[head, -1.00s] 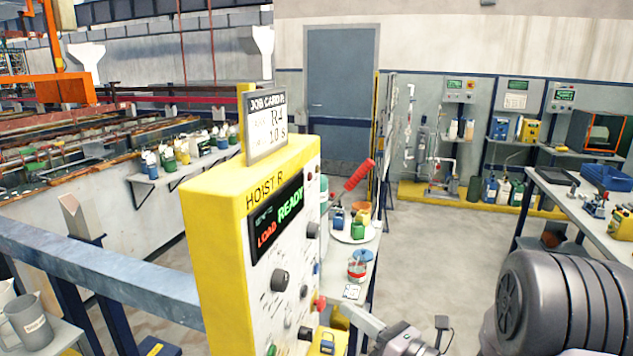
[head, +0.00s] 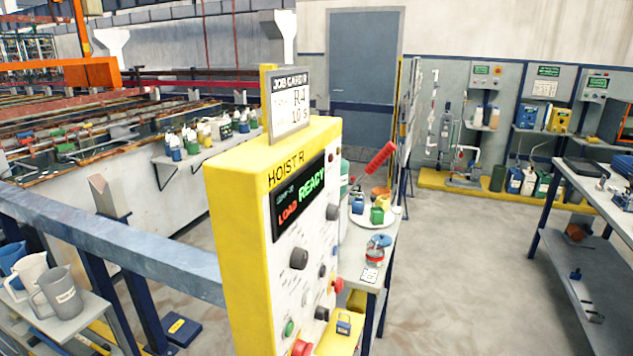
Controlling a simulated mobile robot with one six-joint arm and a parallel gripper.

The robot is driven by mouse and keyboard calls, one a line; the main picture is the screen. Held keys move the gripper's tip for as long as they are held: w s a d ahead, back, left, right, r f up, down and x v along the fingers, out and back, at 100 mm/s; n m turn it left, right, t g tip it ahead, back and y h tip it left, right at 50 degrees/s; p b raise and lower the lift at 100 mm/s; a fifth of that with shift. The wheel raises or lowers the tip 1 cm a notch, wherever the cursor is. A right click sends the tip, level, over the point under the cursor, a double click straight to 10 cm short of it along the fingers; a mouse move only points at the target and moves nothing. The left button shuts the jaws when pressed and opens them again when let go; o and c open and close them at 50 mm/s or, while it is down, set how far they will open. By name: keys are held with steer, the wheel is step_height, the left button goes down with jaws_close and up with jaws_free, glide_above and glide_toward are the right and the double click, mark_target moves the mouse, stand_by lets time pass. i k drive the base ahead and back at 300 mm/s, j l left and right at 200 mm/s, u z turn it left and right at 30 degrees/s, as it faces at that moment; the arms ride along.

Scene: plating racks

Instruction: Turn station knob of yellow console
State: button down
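The yellow console (head: 232,250) marked "HOIST R" stands upright in the middle of the head view, its white front panel seen at an angle. Its dark display (head: 298,197) reads "LOAD" in red and "READY" in green. A large black knob (head: 299,258) sits below the display, and another dark knob (head: 333,212) is further right. Smaller knobs are lower on the panel. Their labels are too small to read, so I cannot tell which is the station knob. A job card (head: 290,103) on top reads "R-4" and "10 s". My gripper is not in view.
A blue-grey rail (head: 120,245) runs left of the console. A red-handled lever (head: 375,165) sticks out there. Floor (head: 455,270) is clear to the right, up to a workbench (head: 600,190).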

mark_target(299, 259)
steer(key=i+l+u, duration=0.15)
steer(key=l+u, duration=0.65)
steer(key=u, duration=0.15)
steer(key=l+u, duration=0.45)
